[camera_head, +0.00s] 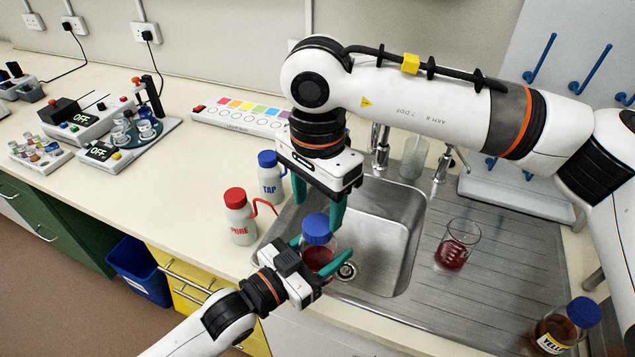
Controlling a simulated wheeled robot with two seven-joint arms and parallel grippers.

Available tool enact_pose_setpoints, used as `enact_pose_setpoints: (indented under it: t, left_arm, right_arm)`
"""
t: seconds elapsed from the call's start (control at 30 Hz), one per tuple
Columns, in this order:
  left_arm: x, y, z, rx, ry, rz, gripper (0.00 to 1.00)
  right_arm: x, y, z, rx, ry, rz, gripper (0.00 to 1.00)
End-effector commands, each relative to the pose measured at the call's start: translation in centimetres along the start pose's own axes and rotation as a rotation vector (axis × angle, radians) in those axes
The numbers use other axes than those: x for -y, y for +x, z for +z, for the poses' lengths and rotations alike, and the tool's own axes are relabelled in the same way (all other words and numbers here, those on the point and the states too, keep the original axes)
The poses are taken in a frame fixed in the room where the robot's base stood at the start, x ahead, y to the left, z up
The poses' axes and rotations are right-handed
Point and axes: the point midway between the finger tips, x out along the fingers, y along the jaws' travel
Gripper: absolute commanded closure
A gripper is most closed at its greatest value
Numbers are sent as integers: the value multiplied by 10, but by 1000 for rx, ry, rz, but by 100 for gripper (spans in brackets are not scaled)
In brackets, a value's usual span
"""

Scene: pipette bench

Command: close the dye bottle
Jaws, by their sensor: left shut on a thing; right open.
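The dye bottle (320,259) is a clear bottle with red liquid, over the sink's near left edge. My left gripper (311,263) is shut on the bottle, its green fingers on either side of the body. A blue cap (317,226) sits at the bottle's top; I cannot tell whether it is screwed down. My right gripper (319,202) is open and points down just above and behind the cap. Its fingers are apart, and nothing shows held between them. The bottle's lower part is partly hidden by the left gripper.
A red-capped wash bottle (240,218) and a blue-capped one (270,180) stand left of the sink (390,240). A beaker of red liquid (457,245) stands on the drainboard (500,275). A yellow-labelled bottle (562,328) stands at lower right. The left bench has free room.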

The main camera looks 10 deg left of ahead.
Motion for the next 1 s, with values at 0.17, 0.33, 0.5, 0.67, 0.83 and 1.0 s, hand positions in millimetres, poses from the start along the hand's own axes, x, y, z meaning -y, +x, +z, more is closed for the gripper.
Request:
enact_pose_setpoints:
  t: [0.17,0.33,0.5,0.67,0.83,1.0]
  left_arm:
    - [0,0,1,3,0,0,100]
    - [0,0,1,3,0,0,100]
    - [0,0,1,3,0,0,100]
    - [0,0,1,3,0,0,100]
    - [0,0,1,3,1,0,100]
    - [0,0,1,3,1,-1,100]
  right_arm:
    - [0,27,0,-1,0,-2,41]
    - [0,41,0,0,0,0,41]
    - [0,44,0,0,0,0,41]
    - [0,44,0,0,0,0,41]
    - [0,44,0,0,0,0,67]
    - [0,44,0,1,2,0,86]
